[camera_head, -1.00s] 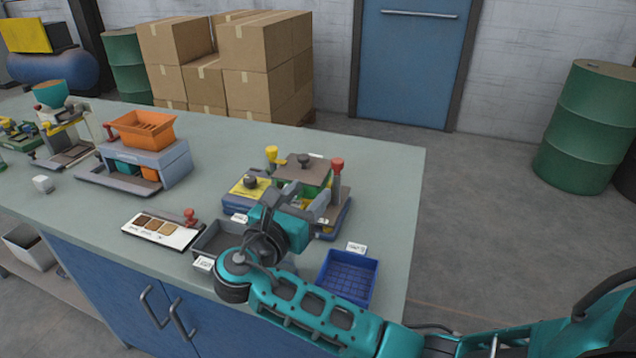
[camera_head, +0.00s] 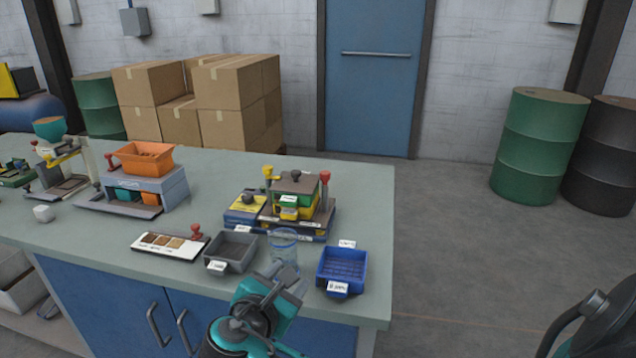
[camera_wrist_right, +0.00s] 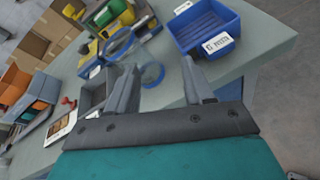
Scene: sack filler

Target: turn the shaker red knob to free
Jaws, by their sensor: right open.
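The machine with an orange hopper (camera_head: 146,158) on a grey-blue body (camera_head: 172,188) stands at the left of the bench. A red knob (camera_head: 110,158) sits at its left side; its setting is too small to read. Another red knob (camera_head: 325,177) tops a post on the green and yellow press-like machine (camera_head: 294,200) at the back right. I cannot tell from labels which is the shaker. My right gripper (camera_head: 288,277) is open near the front edge, by a clear cup (camera_head: 284,240). In the right wrist view the cup (camera_wrist_right: 152,75) shows between the open fingers (camera_wrist_right: 162,82), seemingly ungripped.
A grey bin (camera_head: 232,252) and a blue bin (camera_head: 342,268) flank the cup. A sample card (camera_head: 165,246) with a red-handled stamp (camera_head: 196,232) lies left of them. A small white cup (camera_head: 43,213) stands front left.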

